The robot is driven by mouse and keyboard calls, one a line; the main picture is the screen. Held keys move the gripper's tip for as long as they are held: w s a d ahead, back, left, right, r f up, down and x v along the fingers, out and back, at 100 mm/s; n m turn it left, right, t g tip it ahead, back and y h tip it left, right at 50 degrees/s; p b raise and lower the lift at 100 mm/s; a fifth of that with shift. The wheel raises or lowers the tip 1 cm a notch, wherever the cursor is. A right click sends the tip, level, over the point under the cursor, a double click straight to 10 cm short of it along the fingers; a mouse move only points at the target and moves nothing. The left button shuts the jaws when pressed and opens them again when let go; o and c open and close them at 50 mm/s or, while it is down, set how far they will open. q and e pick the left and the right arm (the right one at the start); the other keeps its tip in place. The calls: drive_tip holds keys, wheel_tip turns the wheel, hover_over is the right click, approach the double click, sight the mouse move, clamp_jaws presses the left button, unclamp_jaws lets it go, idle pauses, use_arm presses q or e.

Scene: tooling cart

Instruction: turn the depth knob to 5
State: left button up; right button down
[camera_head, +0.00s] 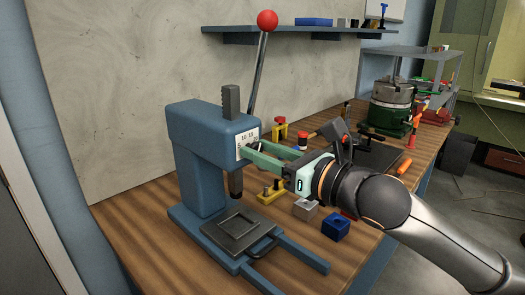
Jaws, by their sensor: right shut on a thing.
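The blue arbor press (197,150) stands on the wooden bench at the left. A white dial plate (246,136) with small numbers, among them 5, 10 and 15, is on the face of its head. My right gripper (252,151) reaches in from the right with its green fingers at this plate. It is shut on the depth knob, which the fingers mostly hide. The knob's pointer cannot be made out, so its setting cannot be read. My left gripper is not in view.
The press lever with its red ball (267,20) rises above the head. Below the gripper are a yellow block (270,193), a grey block (305,209) and a blue block (336,227). A green-based chuck (391,105) stands farther back.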

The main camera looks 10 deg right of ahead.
use_arm(q)
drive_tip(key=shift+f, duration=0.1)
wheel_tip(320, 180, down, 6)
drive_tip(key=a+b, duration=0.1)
drive_tip(key=b, duration=0.8)
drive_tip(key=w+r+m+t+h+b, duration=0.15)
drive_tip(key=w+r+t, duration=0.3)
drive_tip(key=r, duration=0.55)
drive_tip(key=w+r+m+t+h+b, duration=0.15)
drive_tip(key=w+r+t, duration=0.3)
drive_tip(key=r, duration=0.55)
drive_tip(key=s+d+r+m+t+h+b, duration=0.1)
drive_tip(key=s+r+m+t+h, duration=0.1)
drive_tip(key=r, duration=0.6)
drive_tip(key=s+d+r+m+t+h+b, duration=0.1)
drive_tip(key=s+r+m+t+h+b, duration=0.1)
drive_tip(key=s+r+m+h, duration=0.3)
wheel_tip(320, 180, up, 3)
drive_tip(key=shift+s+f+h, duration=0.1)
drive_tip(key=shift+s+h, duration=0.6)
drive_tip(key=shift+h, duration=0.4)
use_arm(e)
drive_tip(key=n, duration=1.8)
drive_tip(key=shift+s+a+f, duration=0.1)
drive_tip(key=shift+a+f, duration=0.05)
drive_tip(key=shift+f, duration=0.05)
